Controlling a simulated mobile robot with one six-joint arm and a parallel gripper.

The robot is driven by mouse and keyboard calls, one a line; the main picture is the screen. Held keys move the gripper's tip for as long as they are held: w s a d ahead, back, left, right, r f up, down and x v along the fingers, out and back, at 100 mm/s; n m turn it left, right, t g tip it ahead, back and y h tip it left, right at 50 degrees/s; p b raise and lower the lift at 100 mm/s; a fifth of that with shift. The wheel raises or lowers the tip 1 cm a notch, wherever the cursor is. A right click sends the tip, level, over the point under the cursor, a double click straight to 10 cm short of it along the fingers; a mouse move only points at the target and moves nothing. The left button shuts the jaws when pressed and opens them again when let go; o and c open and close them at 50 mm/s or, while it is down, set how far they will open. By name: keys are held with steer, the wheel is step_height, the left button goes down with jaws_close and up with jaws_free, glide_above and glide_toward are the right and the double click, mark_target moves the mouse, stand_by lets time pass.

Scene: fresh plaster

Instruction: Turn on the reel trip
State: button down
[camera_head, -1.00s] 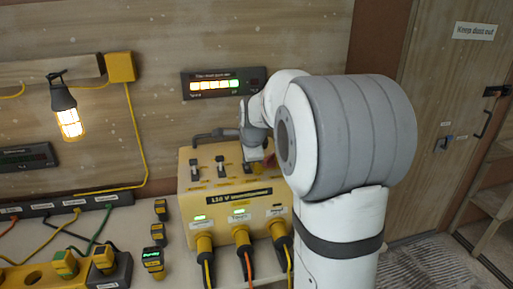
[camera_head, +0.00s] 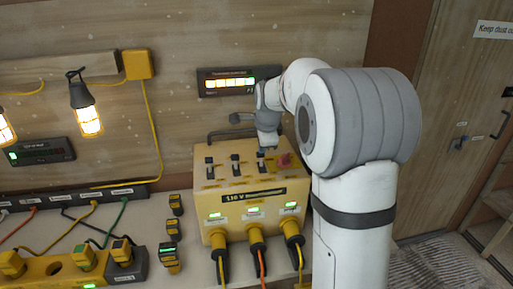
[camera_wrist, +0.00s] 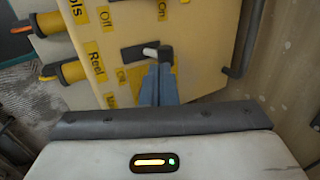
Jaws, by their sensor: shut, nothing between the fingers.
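The yellow supply box (camera_head: 235,190) stands on the bench, with several controls on its sloping top. Two black levers (camera_head: 209,166) (camera_head: 236,164) stand left of my gripper. My gripper (camera_head: 262,152) is over the third, rightmost lever. In the wrist view, the blue fingers (camera_wrist: 158,82) are shut and empty, with their tips at the lever (camera_wrist: 152,51); I cannot tell if they touch. A yellow label reading "Reel" (camera_wrist: 95,55) lies beside this lever's dark slot. Three green lamps (camera_head: 215,215) (camera_head: 252,209) (camera_head: 290,205) glow on the box front.
A red button (camera_head: 284,160) is right of the lever. Plugs with cables (camera_head: 256,243) stick out in front. A lit display (camera_head: 229,83) hangs behind on the wall. A power strip (camera_head: 75,201) and small yellow-black blocks (camera_head: 169,252) lie left.

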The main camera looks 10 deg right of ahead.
steer(key=shift+r, duration=0.25)
step_height(320, 180, up, 13)
steer(key=s, duration=0.2)
stand_by(0.4)
steer(key=s+a+f+n, duration=0.1)
steer(key=s+f+n, duration=0.4)
steer(key=s, duration=0.5)
steer(key=s+a+f+n+g+b, duration=0.1)
steer(key=s+a+f+n, duration=0.1)
steer(key=s+f+n, duration=0.4)
steer(key=s+a+f+n+b, duration=0.1)
steer(key=s+f+n, duration=0.5)
steer(key=s, duration=1)
steer(key=shift+s+a+n, duration=0.25)
steer(key=shift+a+n, duration=0.05)
steer(key=shift+n, duration=0.5)
steer(key=shift+f, duration=0.15)
